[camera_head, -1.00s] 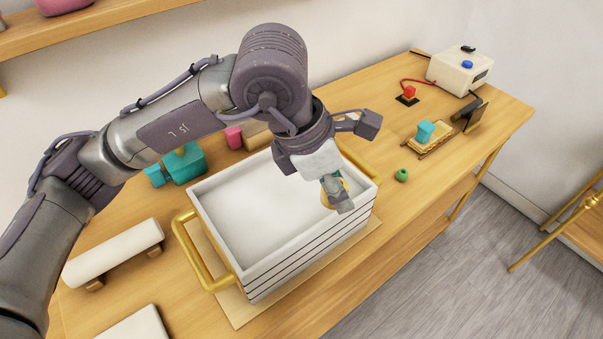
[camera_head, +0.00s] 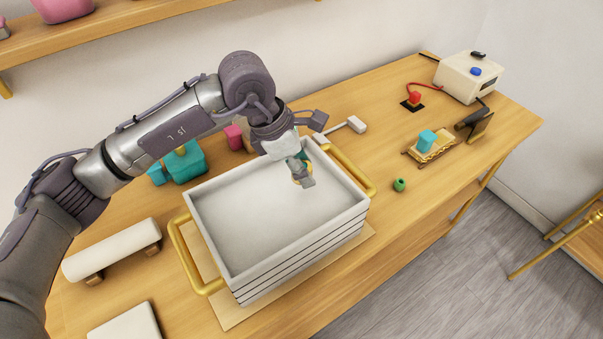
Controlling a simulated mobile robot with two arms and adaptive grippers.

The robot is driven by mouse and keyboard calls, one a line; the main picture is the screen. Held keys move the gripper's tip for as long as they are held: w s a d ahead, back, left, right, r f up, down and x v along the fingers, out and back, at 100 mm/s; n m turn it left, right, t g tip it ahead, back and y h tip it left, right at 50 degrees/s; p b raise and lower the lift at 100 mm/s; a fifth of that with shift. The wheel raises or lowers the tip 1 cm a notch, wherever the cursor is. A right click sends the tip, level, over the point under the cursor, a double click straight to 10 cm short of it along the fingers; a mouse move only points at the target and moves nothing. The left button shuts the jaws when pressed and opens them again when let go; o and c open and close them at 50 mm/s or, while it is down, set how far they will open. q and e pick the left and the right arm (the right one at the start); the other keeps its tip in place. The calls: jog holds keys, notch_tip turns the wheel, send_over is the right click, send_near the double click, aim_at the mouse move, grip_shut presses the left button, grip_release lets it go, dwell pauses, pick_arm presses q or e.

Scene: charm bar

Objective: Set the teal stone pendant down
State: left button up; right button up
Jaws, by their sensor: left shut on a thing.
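My left gripper (camera_head: 304,178) is shut on a small piece with gold and teal edges, which I take to be the teal stone pendant (camera_head: 297,171). The fingers hide most of it. The gripper points down over the right part of a white, open-topped tray (camera_head: 290,262) with gold handles, near its far right corner. A clear gap to the tray floor cannot be told from this view. My right gripper is not in view.
A gold stand with a teal cylinder (camera_head: 427,141) and a green bead (camera_head: 400,185) lie right of the tray. Teal blocks (camera_head: 183,163) and a pink piece (camera_head: 233,136) stand behind it. A white roll (camera_head: 112,250) lies left. A cream box (camera_head: 468,78) stands far right.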

aim_at(302, 190)
pick_arm(q)
jog(key=shift+w+a+f, duration=0.1)
jog(key=shift+f, duration=0.15)
notch_tip(302, 190, down, 3)
jog(key=shift+f+p, duration=0.1)
jog(key=shift+p, duration=0.7)
jog(key=shift+f, duration=0.25)
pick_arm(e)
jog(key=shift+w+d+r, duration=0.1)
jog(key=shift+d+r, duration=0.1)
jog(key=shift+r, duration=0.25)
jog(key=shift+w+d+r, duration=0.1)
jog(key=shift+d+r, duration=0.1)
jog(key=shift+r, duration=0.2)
pick_arm(q)
jog(key=shift+f+b, duration=0.2)
jog(key=shift+b, duration=0.1)
jog(key=o, duration=1.2)
jog(key=shift+c, duration=0.2)
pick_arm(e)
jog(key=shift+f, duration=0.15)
pick_arm(q)
jog(key=shift+r, duration=0.1)
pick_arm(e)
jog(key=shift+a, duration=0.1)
